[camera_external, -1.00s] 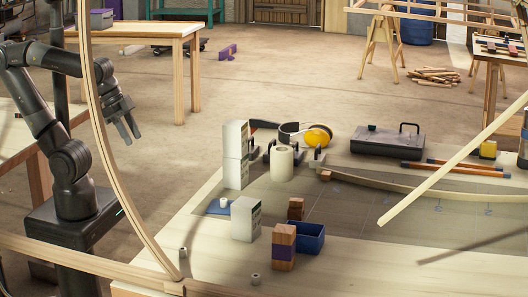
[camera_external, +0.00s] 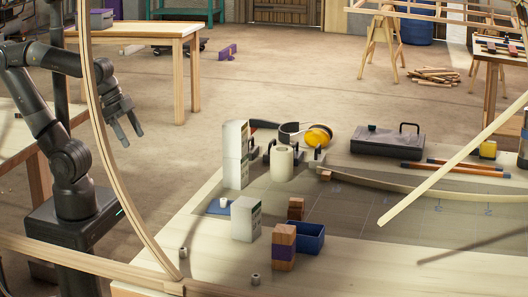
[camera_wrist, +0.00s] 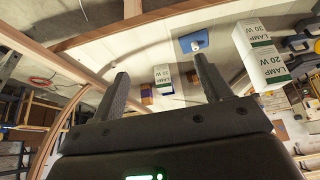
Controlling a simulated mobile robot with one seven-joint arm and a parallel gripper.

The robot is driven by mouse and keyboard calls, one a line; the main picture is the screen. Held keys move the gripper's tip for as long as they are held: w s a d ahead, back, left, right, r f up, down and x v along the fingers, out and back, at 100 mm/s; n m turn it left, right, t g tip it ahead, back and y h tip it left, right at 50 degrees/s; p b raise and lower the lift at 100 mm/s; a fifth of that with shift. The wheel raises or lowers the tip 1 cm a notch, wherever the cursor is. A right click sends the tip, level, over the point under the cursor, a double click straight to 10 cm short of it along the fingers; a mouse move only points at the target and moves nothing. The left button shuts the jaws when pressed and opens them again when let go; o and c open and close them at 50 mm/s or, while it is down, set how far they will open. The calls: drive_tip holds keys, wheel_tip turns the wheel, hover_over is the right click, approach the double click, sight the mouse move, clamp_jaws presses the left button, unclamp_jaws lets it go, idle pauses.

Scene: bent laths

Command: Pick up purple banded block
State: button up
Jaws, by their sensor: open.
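The purple banded block (camera_external: 283,247) stands upright near the table's front edge, light brown wood with a purple band around its middle. In the wrist view, a small orange-brown block with a purple part (camera_wrist: 147,93) shows beside the left finger, apparently the same block. My gripper (camera_external: 130,138) is open and empty, well to the left of the table and far from the block. Its two fingers also show spread in the wrist view (camera_wrist: 161,66).
A blue bin (camera_external: 308,238) stands close right of the block, with a plain brown block (camera_external: 296,209) behind it. A white lamp box (camera_external: 246,219) stands to its left, and stacked boxes (camera_external: 236,155) stand behind. A curved lath (camera_external: 115,165) rises between my arm and the table.

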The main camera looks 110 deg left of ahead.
drive_tip(key=w+d+r, duration=0.2)
drive_tip(key=w+r, duration=0.3)
drive_tip(key=w, duration=0.7)
drive_tip(key=g, duration=0.1)
hover_over(284, 229)
drive_tip(key=s, duration=0.4)
wheel_tip(284, 229, down, 11)
drive_tip(key=x, duration=0.5)
drive_tip(key=shift+s+d, duration=0.1)
drive_tip(key=shift+d, duration=0.1)
drive_tip(key=shift+w+a+x, duration=0.15)
drive_tip(key=shift+w+x, duration=0.05)
drive_tip(key=shift+x, duration=1.1)
drive_tip(key=shift+w+a+x, duration=0.15)
drive_tip(key=shift+w+x, duration=0.1)
drive_tip(key=shift+x, duration=1.1)
drive_tip(key=shift+r, duration=0.2)
drive_tip(key=shift+c, duration=0.2)
